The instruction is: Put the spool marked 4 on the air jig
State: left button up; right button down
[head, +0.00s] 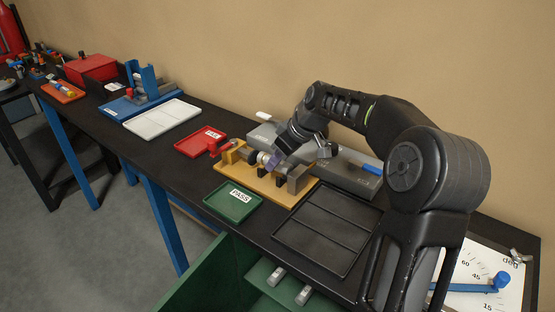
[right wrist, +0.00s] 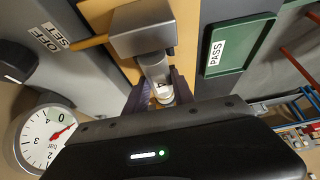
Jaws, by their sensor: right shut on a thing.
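The spool marked 4 (right wrist: 157,72), a pale grey cylinder with a dark digit on its white end, shows in the right wrist view between the fingers of my right gripper (right wrist: 152,92). In the head view my right gripper (head: 272,160) is low over the yellow-based jig (head: 286,199), between its end blocks; it largely hides the spool there. A grey block (right wrist: 143,28) of the jig is right at the spool's far end in the wrist view. Whether they touch, I cannot tell. My left gripper is not in view.
A green PASS tray (head: 232,203) and a red FAIL tray (head: 200,141) lie near the jig. An empty black divided tray (head: 325,232) is to its right. A long grey unit (head: 350,178) stands behind. A pressure gauge (right wrist: 45,135) shows in the wrist view.

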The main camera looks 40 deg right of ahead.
jog(key=shift+f, duration=0.2)
jog(key=shift+f+b, duration=0.45)
jog(key=shift+b, duration=0.2)
jog(key=c, duration=1)
grip_release()
jog(key=b+v, duration=0.1)
jog(key=v, duration=0.6)
jog(key=shift+s+r, duration=0.15)
jog(key=shift+r, duration=0.25)
